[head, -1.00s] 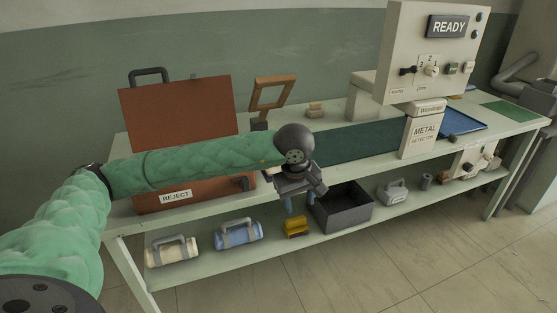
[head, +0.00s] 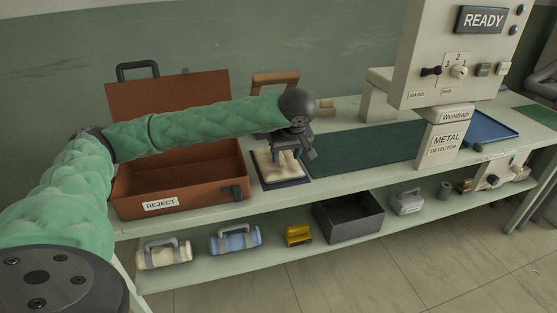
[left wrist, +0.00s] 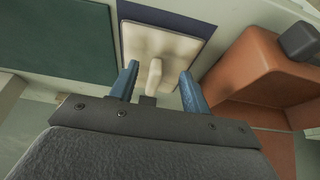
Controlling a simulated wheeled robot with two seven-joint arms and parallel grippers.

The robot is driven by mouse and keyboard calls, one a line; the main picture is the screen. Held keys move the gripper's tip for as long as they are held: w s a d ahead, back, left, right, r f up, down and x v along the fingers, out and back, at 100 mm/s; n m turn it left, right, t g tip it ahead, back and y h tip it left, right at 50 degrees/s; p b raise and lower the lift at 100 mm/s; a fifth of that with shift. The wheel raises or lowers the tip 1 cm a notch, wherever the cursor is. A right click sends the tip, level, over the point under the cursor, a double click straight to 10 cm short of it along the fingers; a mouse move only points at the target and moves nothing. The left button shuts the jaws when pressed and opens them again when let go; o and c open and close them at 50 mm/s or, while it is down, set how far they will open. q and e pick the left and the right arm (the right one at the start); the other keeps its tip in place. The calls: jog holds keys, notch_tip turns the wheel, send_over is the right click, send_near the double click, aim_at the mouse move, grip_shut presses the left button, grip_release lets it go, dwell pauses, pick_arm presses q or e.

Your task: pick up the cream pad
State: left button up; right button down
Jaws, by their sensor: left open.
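The cream pad (head: 277,168) lies on a dark blue mat (head: 292,184) on the upper shelf, between the open reject case and the green belt. In the left wrist view the pad (left wrist: 180,50) has a raised cream ridge (left wrist: 154,76) standing between my fingers. My left gripper (head: 287,156) is above the pad, pointing down. In the left wrist view its blue fingers (left wrist: 158,85) are apart, one on each side of the ridge, with gaps showing. The gripper hides part of the pad in the head view. My right gripper is not in view.
The open reject case (head: 180,178) stands left of the pad. The metal detector (head: 446,143) stands over the green belt (head: 365,148) to the right. A wooden frame (head: 275,80) is behind. The lower shelf holds rolled bundles, a yellow item and a dark bin (head: 349,218).

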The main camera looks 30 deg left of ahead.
aim_at(281, 156)
pick_arm(q)
jog(key=w+a, duration=0.2)
jog(key=a, duration=0.1)
jog(key=shift+w, duration=0.3)
jog(key=shift+w+a+p, duration=0.3)
jog(key=shift+w+a, duration=0.2)
jog(key=shift+a, duration=0.1)
jog(key=x, duration=0.4)
jog(key=shift+a+f, duration=0.1)
jog(key=shift+f, duration=0.05)
jog(key=shift+w+a+f+p, duration=0.1)
jog(key=shift+w+f+p, duration=0.05)
jog(key=shift+f+p, duration=0.2)
jog(key=shift+c, duration=0.9)
grip_shut()
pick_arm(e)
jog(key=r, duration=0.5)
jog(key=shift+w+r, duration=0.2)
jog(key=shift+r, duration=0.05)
pick_arm(q)
jog(key=shift+r, duration=0.1)
